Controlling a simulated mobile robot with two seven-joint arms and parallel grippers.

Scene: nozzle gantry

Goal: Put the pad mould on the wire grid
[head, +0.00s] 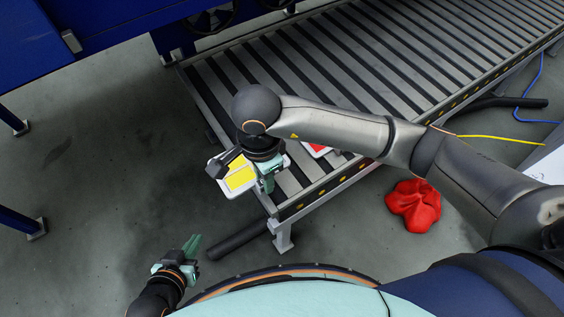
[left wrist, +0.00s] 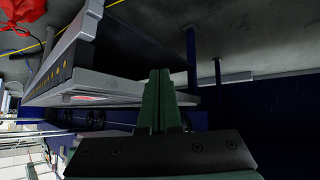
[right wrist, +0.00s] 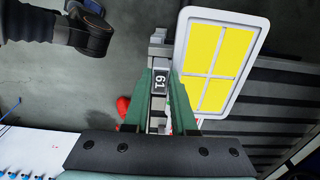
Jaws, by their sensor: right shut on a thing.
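My left gripper (head: 193,246) is low at the left, over the floor. In the left wrist view its green fingers (left wrist: 160,98) are together with nothing between them. I cannot make out the wire grid for certain in any view.
A red panel (head: 318,150) is partly hidden by my arm. A red crumpled thing (head: 413,204) lies on the floor, right. Floor at left (head: 90,150) is clear.

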